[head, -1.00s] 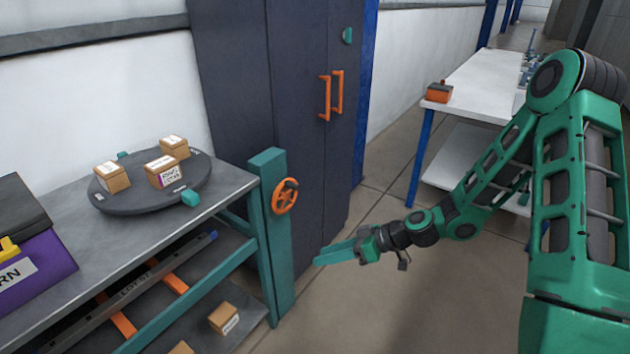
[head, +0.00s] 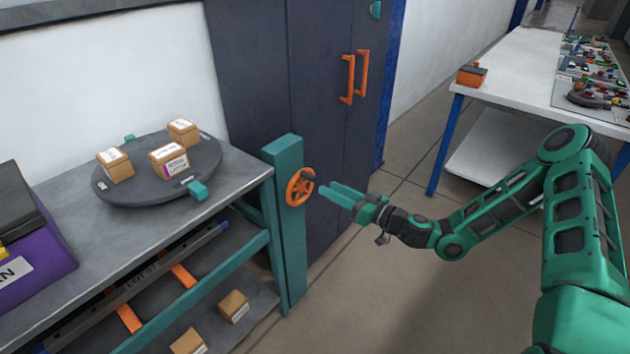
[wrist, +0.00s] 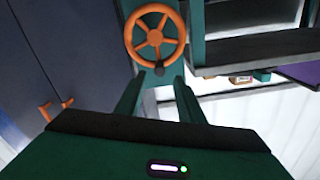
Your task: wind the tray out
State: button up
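An orange handwheel (head: 299,187) with a dark knob is mounted on a teal post (head: 291,240) at the end of the bench. My gripper (head: 327,190) is just right of the wheel in the head view, its fingers pointing at it. The wrist view shows the wheel (wrist: 155,38) ahead, with the dark knob (wrist: 159,72) on its rim lined up between the fingertips (wrist: 159,84). The fingers are apart with nothing clearly held; contact with the knob cannot be told. A long grey piece marked LOT (head: 150,277) lies under the bench top; whether it is the tray is unclear.
A round turntable (head: 140,190) with small cartons stands on the grey bench (head: 75,215), beside a purple box (head: 40,260). More cartons (head: 233,306) sit on the lower shelf. A dark cabinet (head: 315,90) stands behind the wheel. Open floor lies in front, a white table (head: 510,75) beyond.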

aim_at(315, 181)
jog(key=x, duration=0.7)
jog(key=shift+w+a, duration=0.15)
jog(key=shift+w, duration=0.1)
grip_shut()
